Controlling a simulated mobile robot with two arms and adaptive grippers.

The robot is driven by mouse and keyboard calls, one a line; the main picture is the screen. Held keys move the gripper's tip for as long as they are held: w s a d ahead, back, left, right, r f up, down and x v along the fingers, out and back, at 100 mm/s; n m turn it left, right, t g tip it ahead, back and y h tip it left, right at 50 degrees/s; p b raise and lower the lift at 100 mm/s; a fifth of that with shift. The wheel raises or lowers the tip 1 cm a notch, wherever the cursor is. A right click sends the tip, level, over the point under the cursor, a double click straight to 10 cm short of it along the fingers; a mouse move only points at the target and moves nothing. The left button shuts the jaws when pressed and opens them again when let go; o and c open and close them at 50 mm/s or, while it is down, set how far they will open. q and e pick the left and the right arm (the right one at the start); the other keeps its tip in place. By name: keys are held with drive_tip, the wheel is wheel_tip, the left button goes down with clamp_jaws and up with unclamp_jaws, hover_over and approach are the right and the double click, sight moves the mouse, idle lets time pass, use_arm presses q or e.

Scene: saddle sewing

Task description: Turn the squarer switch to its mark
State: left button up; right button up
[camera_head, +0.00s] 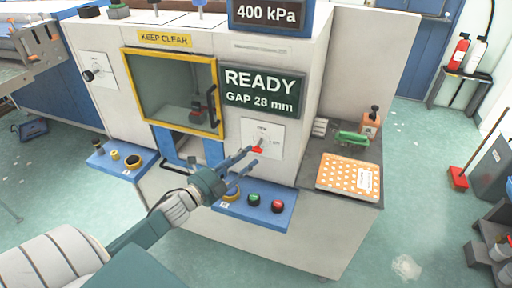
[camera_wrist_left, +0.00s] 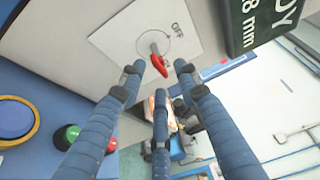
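A switch with a red handle (camera_head: 258,150) sits on a white plate (camera_head: 275,131) on the machine front, below the READY display. My left gripper (camera_head: 251,156) is at the switch, fingers spread and empty. In the left wrist view its fingertips (camera_wrist_left: 158,77) surround the handle's near end without clearly touching it. My right gripper is not in view.
A second plate with a black knob (camera_head: 89,75) is at the machine's upper left. Below the switch a blue ledge (camera_head: 232,208) carries green and red buttons. A yellow-framed window (camera_head: 130,90) is to the left. A side counter (camera_head: 316,159) with an orange dotted pad is to the right.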

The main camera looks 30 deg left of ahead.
sight(256, 149)
use_arm(q)
drive_tip(key=shift+w+d+p, duration=0.2)
drive_tip(key=shift+w+p, duration=0.1)
drive_tip(key=shift+w, duration=1)
drive_tip(key=shift+w+d+p, duration=0.2)
drive_tip(key=shift+w+p, duration=0.05)
drive_tip(key=shift+w, duration=1)
clamp_jaws()
